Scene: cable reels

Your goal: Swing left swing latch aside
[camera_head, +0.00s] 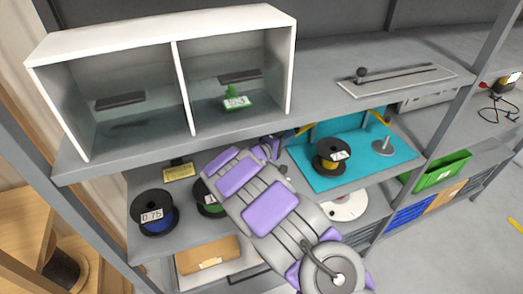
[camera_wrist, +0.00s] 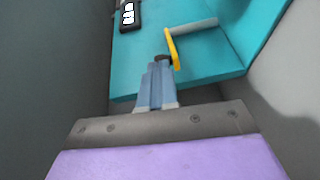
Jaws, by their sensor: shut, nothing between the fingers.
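The left swing latch is a yellow bar (camera_wrist: 172,48) on the teal board (camera_wrist: 125,75) in the wrist view. Its yellow also shows at the left of the teal board in the head view (camera_head: 303,129). My gripper (camera_wrist: 162,60) is shut and empty, its dark tips right beside the lower part of the latch; I cannot tell if they touch. In the head view my gripper (camera_head: 270,148) is partly hidden by my arm, left of the board. A second yellow latch (camera_head: 376,113) stands farther right at the board's back.
A black-and-yellow reel (camera_head: 332,157) and a grey spindle (camera_head: 383,146) stand on the teal board. A blue reel (camera_head: 154,213) and a green reel (camera_head: 208,203) are on the shelf at left. A white two-bay cabinet (camera_head: 178,90) stands above; a slotted plate (camera_head: 398,80) lies to its right.

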